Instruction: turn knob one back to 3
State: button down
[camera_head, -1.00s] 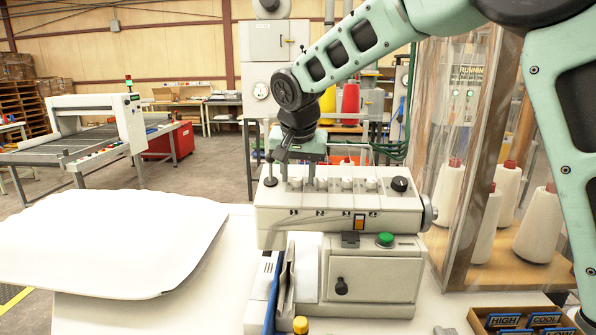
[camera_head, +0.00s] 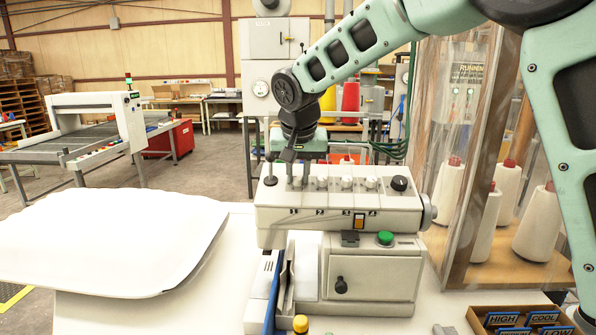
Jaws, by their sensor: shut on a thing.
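The white control box (camera_head: 330,212) of the machine carries a row of white knobs on its top face. Knob one (camera_head: 297,183) is the leftmost, above the label 1. The second knob (camera_head: 321,183), third knob (camera_head: 347,183) and fourth knob (camera_head: 371,183) stand free to the right.
A black dial (camera_head: 400,184) is at the box's right end. A green button (camera_head: 385,238) sits on the lower unit. A white pillow (camera_head: 110,240) lies left. A clear cabinet with thread cones (camera_head: 541,225) stands right.

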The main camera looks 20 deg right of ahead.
jog(key=n+p, duration=0.3)
jog(key=n, duration=0.4)
jog(key=shift+r, duration=0.2)
jog(key=n+p, duration=0.3)
jog(key=n, duration=0.3)
jog(key=shift+w+n, duration=0.1)
jog(key=shift+n, duration=0.2)
jog(key=n+p, duration=0.3)
jog(key=n, duration=0.1)
jog(key=shift+a+g, duration=0.1)
jog(key=shift+g, duration=0.3)
jog(key=shift+f+n+p, duration=0.1)
jog(key=shift+n+p, duration=1.3)
jog(key=shift+n, duration=0.8)
jog(key=c, duration=1.3)
grip_release()
jog(key=shift+f, duration=0.1)
jog(key=shift+o, duration=0.2)
